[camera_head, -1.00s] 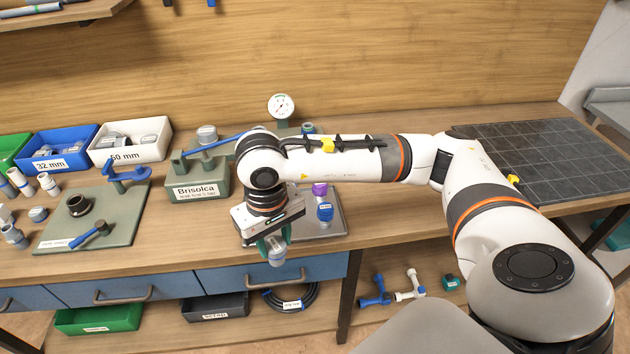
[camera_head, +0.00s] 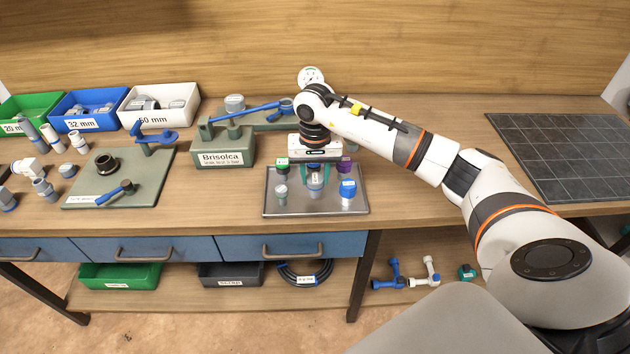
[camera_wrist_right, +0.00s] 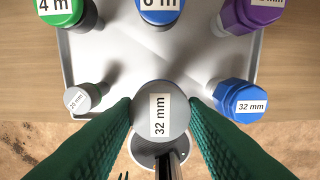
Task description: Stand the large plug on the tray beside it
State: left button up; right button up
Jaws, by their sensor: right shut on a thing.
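The large grey plug (camera_head: 315,184), labelled "32 mm", is between the green fingers of my right gripper (camera_head: 315,172), which is shut on it. In the right wrist view the plug (camera_wrist_right: 160,112) shows its round top between both fingertips (camera_wrist_right: 160,118). It is over the front middle of the grey tray (camera_head: 274,209) and looks upright. I cannot tell whether its base touches the tray. The small grey "20 mm" plug (camera_wrist_right: 82,98) stands to its left and the blue "32 mm" plug (camera_wrist_right: 240,100) to its right. My left gripper is out of view.
Behind on the tray are green (camera_wrist_right: 62,10), blue (camera_wrist_right: 160,10) and purple (camera_wrist_right: 250,12) capped pieces. The Brisolca block (camera_head: 222,155) stands left of the tray, with a blue-handled lever (camera_head: 245,111) above.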

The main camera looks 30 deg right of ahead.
aim_at(315, 179)
notch_tip(315, 179, down, 2)
jog(key=shift+s+f+p, duration=0.1)
jog(key=shift+f+p, duration=0.1)
jog(key=shift+p, duration=0.1)
jog(key=shift+f, duration=0.4)
jog(key=o, duration=1.1)
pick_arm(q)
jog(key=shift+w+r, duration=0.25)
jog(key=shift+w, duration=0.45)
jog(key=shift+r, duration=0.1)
